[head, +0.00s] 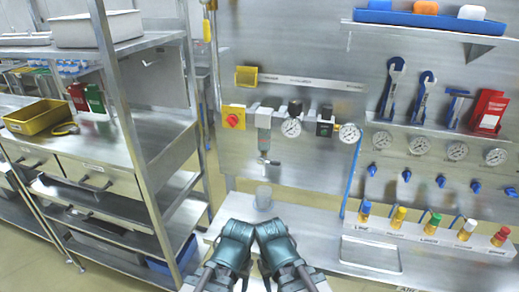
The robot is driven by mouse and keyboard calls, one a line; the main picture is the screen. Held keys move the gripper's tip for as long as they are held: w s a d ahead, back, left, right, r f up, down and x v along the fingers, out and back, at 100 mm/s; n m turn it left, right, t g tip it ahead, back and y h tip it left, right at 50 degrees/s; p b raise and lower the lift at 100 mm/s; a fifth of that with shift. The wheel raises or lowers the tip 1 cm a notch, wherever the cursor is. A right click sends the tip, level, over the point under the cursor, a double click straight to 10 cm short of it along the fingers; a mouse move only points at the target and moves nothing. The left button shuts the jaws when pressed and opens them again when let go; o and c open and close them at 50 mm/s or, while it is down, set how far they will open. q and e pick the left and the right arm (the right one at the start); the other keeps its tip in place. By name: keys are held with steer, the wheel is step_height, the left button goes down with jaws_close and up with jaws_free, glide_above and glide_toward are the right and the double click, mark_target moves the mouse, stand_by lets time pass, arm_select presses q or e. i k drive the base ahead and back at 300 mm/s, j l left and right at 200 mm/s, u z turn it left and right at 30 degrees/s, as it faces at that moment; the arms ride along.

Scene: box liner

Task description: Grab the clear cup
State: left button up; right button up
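A small clear cup (263,197) stands upright on the low metal bench (305,222), in the middle of the head view. It is in front of the steel panel, below a hanging gauge fixture. Two teal links of my arms show side by side at the bottom centre, just in front of and below the cup, apart from it. No gripper fingers can be made out in the head view.
A metal shelf rack with drawers (95,178) and a yellow bin (38,117) stands at the left. Gauges and tools hang on the panel.

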mark_target(264, 192)
steer(key=i+j, duration=0.1)
steer(key=j, duration=0.35)
steer(key=i+j, duration=0.15)
steer(key=j, duration=0.3)
steer(key=j+z, duration=0.15)
steer(key=z, duration=1.5)
